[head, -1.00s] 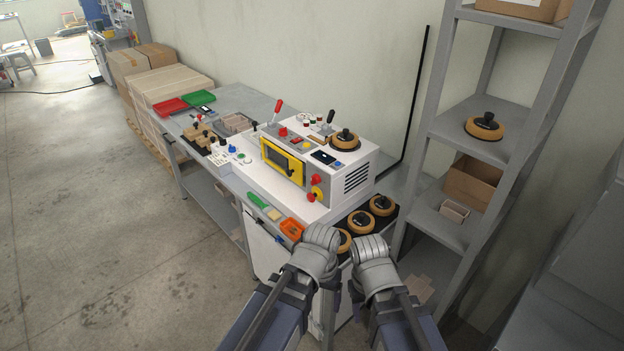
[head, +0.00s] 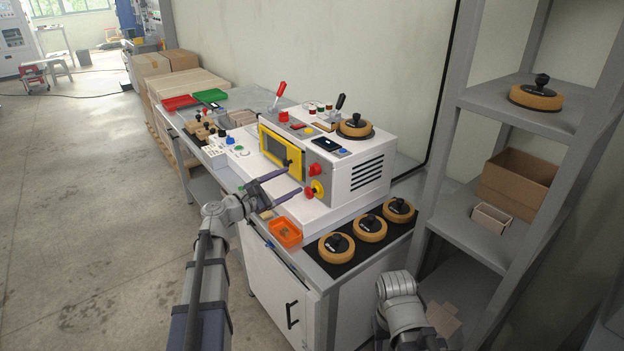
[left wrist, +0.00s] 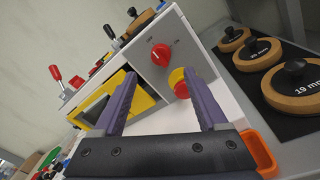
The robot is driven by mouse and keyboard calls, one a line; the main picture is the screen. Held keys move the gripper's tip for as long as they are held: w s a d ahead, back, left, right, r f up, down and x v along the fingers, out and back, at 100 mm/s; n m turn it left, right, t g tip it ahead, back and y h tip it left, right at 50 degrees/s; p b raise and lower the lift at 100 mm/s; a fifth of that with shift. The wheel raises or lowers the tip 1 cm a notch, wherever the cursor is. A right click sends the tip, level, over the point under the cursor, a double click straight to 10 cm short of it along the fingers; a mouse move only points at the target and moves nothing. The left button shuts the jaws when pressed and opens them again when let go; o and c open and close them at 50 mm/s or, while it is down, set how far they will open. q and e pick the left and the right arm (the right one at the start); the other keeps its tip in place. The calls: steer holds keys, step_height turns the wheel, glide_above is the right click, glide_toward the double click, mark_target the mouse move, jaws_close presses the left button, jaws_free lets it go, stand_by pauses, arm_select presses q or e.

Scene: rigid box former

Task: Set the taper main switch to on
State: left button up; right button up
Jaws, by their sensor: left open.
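The taper (head: 355,180) is a white box machine with a grey front panel on the bench. A red rotary switch (head: 314,169) sits on that panel.
An orange bin (head: 285,233) lies below my left gripper. Several tape rolls (head: 336,247) sit on a black mat at the bench's front right. A grey shelf rack (head: 475,225) stands at the right. My right arm is low at the right, its fingers unseen.

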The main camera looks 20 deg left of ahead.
mark_target(310, 172)
arm_select(q)
steer(key=shift+x, duration=3.9)
steer(key=shift+r, duration=0.1)
jaws_close()
